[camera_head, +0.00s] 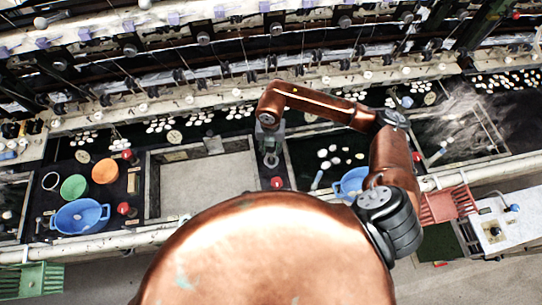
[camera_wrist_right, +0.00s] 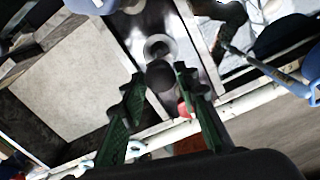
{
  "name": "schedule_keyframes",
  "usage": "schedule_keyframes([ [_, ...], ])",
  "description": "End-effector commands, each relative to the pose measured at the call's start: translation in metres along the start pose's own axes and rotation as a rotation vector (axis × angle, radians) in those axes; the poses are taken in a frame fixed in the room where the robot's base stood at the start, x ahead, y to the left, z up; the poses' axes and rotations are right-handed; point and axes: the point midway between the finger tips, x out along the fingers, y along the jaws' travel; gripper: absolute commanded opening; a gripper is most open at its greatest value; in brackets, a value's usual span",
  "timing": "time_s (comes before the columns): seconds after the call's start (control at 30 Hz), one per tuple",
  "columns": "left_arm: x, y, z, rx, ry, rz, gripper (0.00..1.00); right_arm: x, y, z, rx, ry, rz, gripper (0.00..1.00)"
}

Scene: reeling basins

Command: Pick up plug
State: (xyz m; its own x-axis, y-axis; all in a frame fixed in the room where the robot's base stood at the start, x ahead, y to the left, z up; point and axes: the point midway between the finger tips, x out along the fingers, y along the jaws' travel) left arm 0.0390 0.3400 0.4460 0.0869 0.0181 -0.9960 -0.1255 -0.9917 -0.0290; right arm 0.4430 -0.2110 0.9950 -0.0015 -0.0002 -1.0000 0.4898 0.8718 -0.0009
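My right gripper (camera_head: 270,146) points down over the narrow dark strip between two basins in the head view. In the right wrist view its two green fingers (camera_wrist_right: 162,98) are spread apart. A dark round knob (camera_wrist_right: 160,76), which may be the plug, shows between and beyond the fingertips. Beside it is a pale metal ring (camera_wrist_right: 158,47) with a dark centre; a grey ring (camera_head: 271,161) also shows just below the gripper in the head view. I cannot tell whether the fingers touch the knob. My left gripper is not in view.
A pale empty basin (camera_head: 205,183) lies left, and a dark basin with white cocoons (camera_head: 335,157) right. A red knob (camera_head: 277,183) is close to the gripper. Blue (camera_head: 80,217), green (camera_head: 74,187) and orange (camera_head: 105,171) bowls stand farther left. Reeling machinery runs along the back.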

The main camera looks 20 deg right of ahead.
Motion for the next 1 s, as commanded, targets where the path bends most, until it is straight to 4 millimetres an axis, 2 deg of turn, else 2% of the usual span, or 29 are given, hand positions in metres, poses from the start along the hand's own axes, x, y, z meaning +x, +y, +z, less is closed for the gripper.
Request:
schedule_keyframes([
  [0.17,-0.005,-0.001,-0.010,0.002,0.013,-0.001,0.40,0.013,-0.001,0.003,0.003,0.001,-0.001,0.29],
  [0.43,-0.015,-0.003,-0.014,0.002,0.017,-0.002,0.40,0.049,-0.002,0.008,0.001,0.002,0.000,0.29],
  [0.73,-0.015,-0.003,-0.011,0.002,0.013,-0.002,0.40,0.055,-0.002,0.009,0.001,-0.001,0.001,0.29],
  [1.0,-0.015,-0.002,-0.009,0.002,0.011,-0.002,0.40,0.055,-0.002,0.009,0.001,-0.001,0.001,0.11],
])
